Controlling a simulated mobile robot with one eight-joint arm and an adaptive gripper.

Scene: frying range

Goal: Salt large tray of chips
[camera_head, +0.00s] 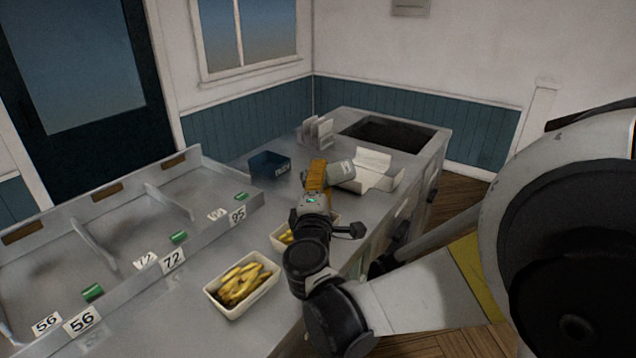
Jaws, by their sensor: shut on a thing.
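A large white tray (213,295) of yellow chips (241,284) sits on the steel counter, left of my arm. A second, smaller-looking tray (283,249) with chips shows behind my arm, which hides part of it. My gripper (318,174), with orange fingers, is beyond both trays, towards the back of the counter. It is shut on a pale grey cylinder (341,173), which looks like a salt shaker and lies tilted to the right of the fingers. Its far end and holes cannot be made out.
A dark blue box (269,166) stands left of my gripper. An open white carton (374,170) is right of the cylinder. A rack of cards (317,131) and a dark recess (388,133) are behind. Divided bays with number cards (172,261) and green items (93,292) fill the left.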

